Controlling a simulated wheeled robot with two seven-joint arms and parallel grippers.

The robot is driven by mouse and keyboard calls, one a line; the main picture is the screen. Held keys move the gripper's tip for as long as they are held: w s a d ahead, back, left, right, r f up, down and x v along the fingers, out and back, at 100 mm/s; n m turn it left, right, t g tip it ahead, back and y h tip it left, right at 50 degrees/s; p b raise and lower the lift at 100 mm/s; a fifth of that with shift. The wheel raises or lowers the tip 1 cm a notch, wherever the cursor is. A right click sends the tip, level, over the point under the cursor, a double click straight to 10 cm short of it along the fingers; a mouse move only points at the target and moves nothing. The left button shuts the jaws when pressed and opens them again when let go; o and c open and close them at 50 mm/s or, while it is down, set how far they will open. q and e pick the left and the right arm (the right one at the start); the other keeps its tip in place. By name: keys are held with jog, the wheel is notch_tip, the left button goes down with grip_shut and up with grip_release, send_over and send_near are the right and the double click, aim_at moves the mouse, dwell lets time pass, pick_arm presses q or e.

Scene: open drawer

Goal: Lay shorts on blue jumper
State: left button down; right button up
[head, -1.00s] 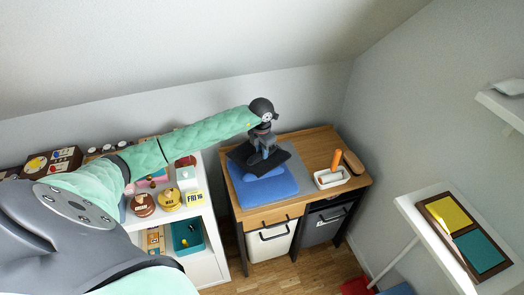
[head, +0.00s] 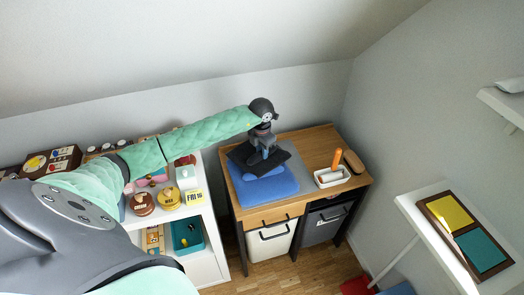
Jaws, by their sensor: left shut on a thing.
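The blue jumper (head: 270,188) lies folded on a grey mat on the wooden desk. The dark, nearly black shorts (head: 243,153) are right over the back part of the jumper and look spread out flat. My left gripper (head: 265,154) points down at the middle of the shorts and is shut on them. I cannot tell whether the shorts rest fully on the jumper or hang just above it. My right gripper is not in view.
The grey mat (head: 291,163) lies under the jumper on the desk (head: 318,141). A white tray (head: 331,178) with an orange-handled item and a brown brush (head: 353,162) are at the right. A white shelf (head: 208,262) with toys stands left of the desk.

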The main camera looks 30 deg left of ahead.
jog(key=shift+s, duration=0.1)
pick_arm(q)
jog(key=shift+f, duration=0.1)
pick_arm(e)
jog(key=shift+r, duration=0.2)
pick_arm(q)
jog(key=c, duration=1.2)
grip_release()
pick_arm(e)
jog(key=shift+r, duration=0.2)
